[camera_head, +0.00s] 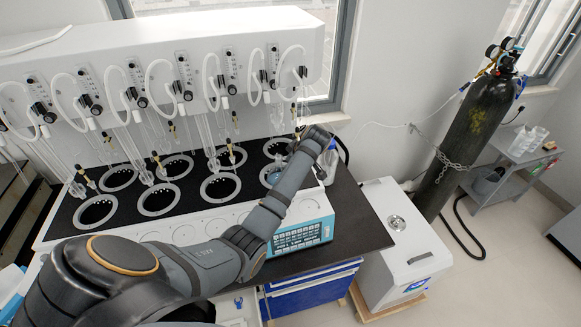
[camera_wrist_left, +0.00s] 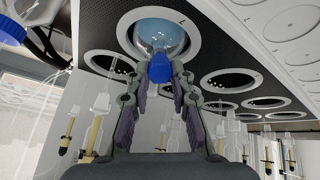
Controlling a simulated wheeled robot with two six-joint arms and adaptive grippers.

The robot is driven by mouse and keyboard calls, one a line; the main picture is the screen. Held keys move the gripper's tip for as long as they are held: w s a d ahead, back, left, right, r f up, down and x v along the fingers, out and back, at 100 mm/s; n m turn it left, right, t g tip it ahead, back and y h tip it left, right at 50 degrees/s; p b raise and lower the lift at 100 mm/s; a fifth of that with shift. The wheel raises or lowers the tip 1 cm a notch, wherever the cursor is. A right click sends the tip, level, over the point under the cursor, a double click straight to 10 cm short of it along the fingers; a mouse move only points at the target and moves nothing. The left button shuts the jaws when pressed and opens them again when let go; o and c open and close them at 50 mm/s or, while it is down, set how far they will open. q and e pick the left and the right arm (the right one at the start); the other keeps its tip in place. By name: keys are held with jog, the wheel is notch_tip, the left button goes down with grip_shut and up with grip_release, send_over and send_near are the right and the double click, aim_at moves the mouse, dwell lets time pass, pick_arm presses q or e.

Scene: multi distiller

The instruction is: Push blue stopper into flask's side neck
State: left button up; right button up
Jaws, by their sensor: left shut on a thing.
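The blue stopper (camera_wrist_left: 160,70) shows in the left wrist view, between the fingertips of my left gripper (camera_wrist_left: 166,84), which is shut on it. Just beyond the stopper is the rounded, light-blue glass flask (camera_wrist_left: 165,27), sitting in a ringed opening. From this angle I cannot tell whether the stopper touches or enters the side neck. In the head view my left arm reaches over the right end of the machine and its wrist hides the gripper and stopper; part of the flask (camera_head: 271,176) shows beside the arm. My right gripper is not in view.
The multi-position distiller (camera_head: 170,70) has several ringed wells (camera_head: 158,200), hanging glass tubes and white hoses close around my left arm. A blue keypad panel (camera_head: 298,236) is at the front. A white box unit (camera_head: 400,250) and gas cylinder (camera_head: 478,125) stand to the right.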

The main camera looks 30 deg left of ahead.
pick_arm(q)
jog(key=shift+b+x, duration=0.55)
jog(key=shift+x, duration=0.4)
jog(key=o, duration=0.8)
jog(key=shift+r, duration=0.1)
jog(key=v, duration=1.2)
jog(key=shift+s, duration=0.1)
